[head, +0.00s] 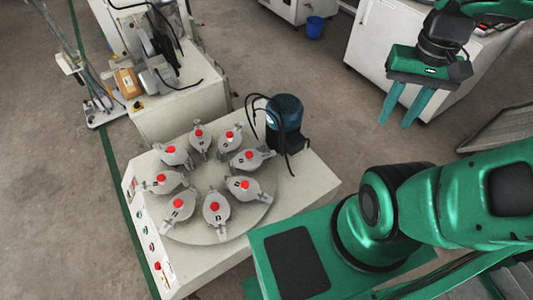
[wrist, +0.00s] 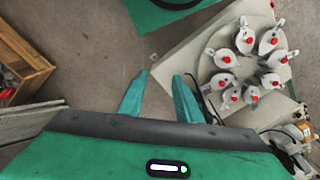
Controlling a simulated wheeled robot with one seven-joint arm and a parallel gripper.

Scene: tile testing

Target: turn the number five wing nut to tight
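Several grey lidded pots with red knobs, one of them at the front (head: 217,216), stand in a ring on a round grey turntable (head: 209,180). Each has small clamp-like fittings on its sides and a small dark mark on its lid. The marks are too small to read, so I cannot tell which is number five or how tight any nut is. My gripper (head: 394,124) is raised at the upper right of the head view, well away from the pots. It is open and empty. In the wrist view its two fingers (wrist: 161,76) are apart, with the turntable (wrist: 243,78) beyond to the right.
The turntable sits on a pale machine bench (head: 318,190) with buttons along its left side. A dark blue motor (head: 285,122) with black cables stands at its back right corner. A white cabinet (head: 385,50), a blue bin (head: 315,27) and another machine (head: 180,100) stand farther back.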

